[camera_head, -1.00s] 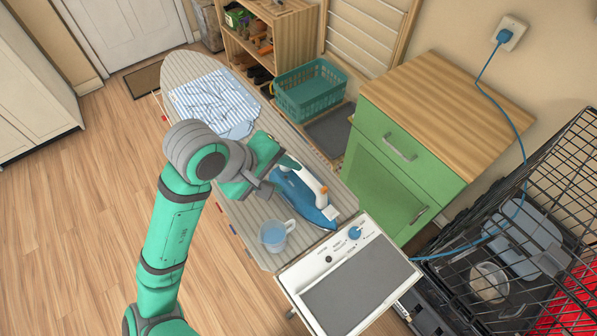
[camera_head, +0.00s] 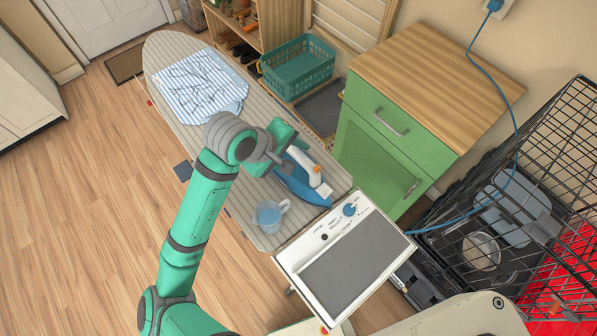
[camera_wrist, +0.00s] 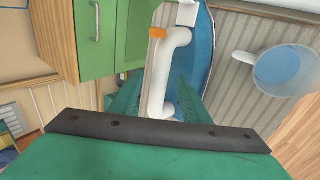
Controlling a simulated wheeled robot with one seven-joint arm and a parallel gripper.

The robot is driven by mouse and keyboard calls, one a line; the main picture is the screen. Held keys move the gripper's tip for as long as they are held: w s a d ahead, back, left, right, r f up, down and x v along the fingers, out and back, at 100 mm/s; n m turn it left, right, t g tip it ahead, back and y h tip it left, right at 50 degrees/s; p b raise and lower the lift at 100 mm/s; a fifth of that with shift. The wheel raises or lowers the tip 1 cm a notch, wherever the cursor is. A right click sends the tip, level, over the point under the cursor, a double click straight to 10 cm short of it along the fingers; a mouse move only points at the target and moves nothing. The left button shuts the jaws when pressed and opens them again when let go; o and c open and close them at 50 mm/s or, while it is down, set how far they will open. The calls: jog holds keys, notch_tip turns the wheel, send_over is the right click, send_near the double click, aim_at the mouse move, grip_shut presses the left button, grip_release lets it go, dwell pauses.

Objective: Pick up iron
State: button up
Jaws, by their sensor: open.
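The iron (camera_head: 297,187) has a blue body and a white handle with an orange part. It lies on the striped ironing board (camera_head: 215,125) near the board's near right end. My gripper (camera_head: 285,150) is above and behind the iron in the head view, partly hidden by my arm. In the wrist view, the green fingers of my gripper (camera_wrist: 157,92) are open, with the iron's white handle (camera_wrist: 178,38) reaching into the space between them. The blue body also shows in the wrist view (camera_wrist: 204,50). Contact between fingers and handle cannot be seen.
A blue translucent cup (camera_head: 267,216) stands close to the iron. A folded striped cloth (camera_head: 198,87) lies at the board's far end. A control-panel unit (camera_head: 345,268) adjoins the near end, and a green cabinet (camera_head: 385,140) stands to the right. A teal basket (camera_head: 298,75) is behind.

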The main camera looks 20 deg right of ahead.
jog(key=shift+d+f, duration=0.2)
jog(key=shift+f, duration=0.15)
jog(key=shift+c, duration=0.3)
grip_shut()
jog(key=shift+w, duration=0.1)
dwell(0.9)
